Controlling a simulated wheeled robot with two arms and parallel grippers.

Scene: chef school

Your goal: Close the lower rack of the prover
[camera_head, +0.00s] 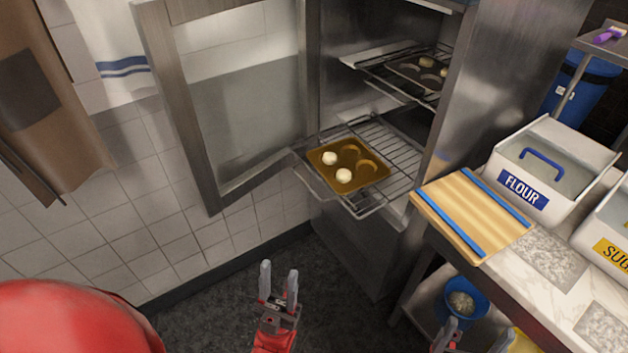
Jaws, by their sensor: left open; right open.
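The prover (490,75) is a steel cabinet with its glass door (245,110) swung open to the left. Its lower rack (378,204) is a wire shelf that sticks out of the front opening. A brown tray (348,180) with dough balls in some of its hollows lies on this rack. An upper rack with a dark tray (415,77) is further inside. My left gripper (279,276) is open and empty, in front of and below the lower rack, apart from it. My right gripper (448,335) shows only partly at the bottom edge, by the counter.
A counter on the right holds a wooden board with blue strips (472,212), a flour bin (550,165) and a sugar bin (612,240). A blue bowl (461,298) is under the counter. The dark floor before the prover is clear.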

